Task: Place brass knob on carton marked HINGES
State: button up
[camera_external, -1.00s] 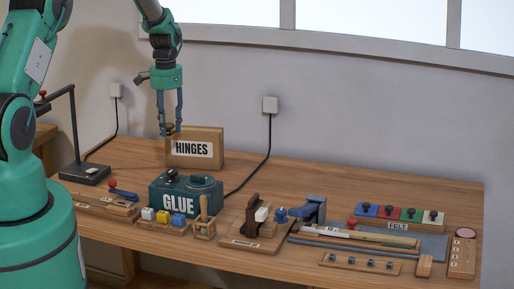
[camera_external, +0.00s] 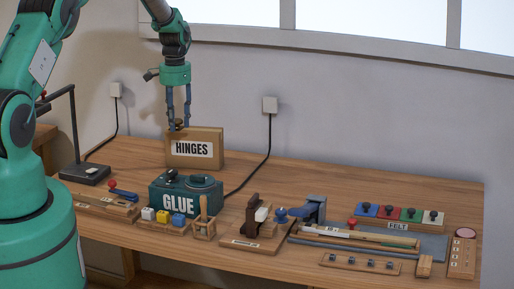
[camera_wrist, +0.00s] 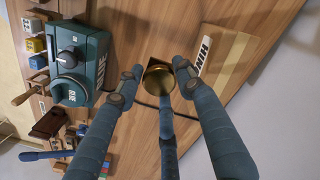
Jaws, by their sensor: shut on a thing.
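The brass knob (camera_wrist: 158,78) is between the fingertips of my gripper (camera_wrist: 152,84) in the wrist view. My gripper (camera_external: 179,126) is shut on it, and the small knob (camera_external: 180,122) shows at the fingertips in the external view. The carton marked HINGES (camera_external: 206,136) stands upright on the bench at the back left, its label facing front. The knob appears at or just above the carton's top left part; I cannot tell whether it touches. In the wrist view the carton (camera_wrist: 228,50) lies to the right of the knob.
A dark green GLUE box (camera_external: 183,193) stands in front of the carton. A black lamp stand (camera_external: 84,172) is at the left. Several tools and blocks line the front, with a felt rack (camera_external: 398,222) at right. The bench behind them is clear (camera_external: 320,178).

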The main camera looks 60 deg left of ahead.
jog(key=p, duration=0.1)
send_over(190, 132)
jog(key=shift+d+f, duration=0.1)
jog(key=shift+f, duration=0.3)
jog(key=shift+f, duration=0.15)
dwell(0.3)
jog(key=shift+f+p, duration=0.3)
jog(key=shift+f, duration=1.35)
jog(key=shift+f, duration=0.15)
jog(key=o, duration=1.3)
jog(key=shift+c, duration=0.2)
jog(key=shift+r, duration=0.2)
